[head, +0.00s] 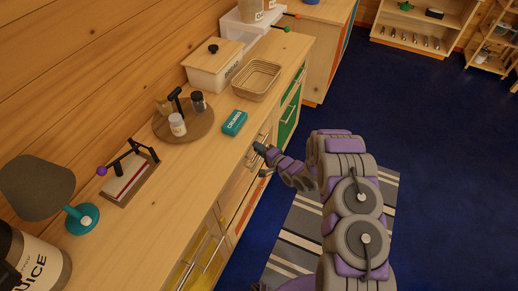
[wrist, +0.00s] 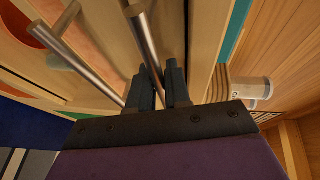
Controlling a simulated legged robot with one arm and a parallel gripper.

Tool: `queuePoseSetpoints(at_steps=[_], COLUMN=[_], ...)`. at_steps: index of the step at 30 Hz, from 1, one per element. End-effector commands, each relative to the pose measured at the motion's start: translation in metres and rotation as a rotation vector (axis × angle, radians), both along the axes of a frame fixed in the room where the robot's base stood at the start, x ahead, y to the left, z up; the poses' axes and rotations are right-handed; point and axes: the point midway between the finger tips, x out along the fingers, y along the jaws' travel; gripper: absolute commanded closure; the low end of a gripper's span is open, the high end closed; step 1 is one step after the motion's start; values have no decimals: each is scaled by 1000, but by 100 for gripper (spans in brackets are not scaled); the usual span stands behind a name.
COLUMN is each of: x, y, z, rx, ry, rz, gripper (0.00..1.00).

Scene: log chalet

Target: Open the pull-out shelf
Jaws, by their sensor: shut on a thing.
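In the head view, my gripper (head: 262,148) is at the front of the long wooden cabinet, just below the countertop edge. In the wrist view, the two dark fingers of my gripper (wrist: 162,88) are shut on a round metal bar handle (wrist: 146,38). The handle is mounted on a light wooden front, which I take to be the pull-out shelf (wrist: 172,30). The fingers hide the near end of the handle. In the head view my arm and gripper hide part of this front, and I cannot tell how far it stands out.
A second metal bar handle (wrist: 75,62) runs close beside my gripper. On the countertop (head: 150,220) stand a teal box (head: 234,122), a wicker basket (head: 257,80), a round tray (head: 160,125) with jars and a lamp (head: 40,188). The blue floor (head: 430,150) to the right is open.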

Motion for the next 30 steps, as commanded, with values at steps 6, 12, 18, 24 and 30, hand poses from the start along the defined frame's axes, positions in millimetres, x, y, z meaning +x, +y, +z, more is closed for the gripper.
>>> queuePoseSetpoints(at_steps=[6,12,18,24,30], x=[0,0,-1,-10,-27], y=[0,0,-4,-28,-77], z=[-2,-3,-3,-2,-1], rx=[-2,-2,-3,-3,0], ry=[4,5,6,10,9], rz=[-2,-2,-3,-6,-8], gripper=[100,100,100,100,100])
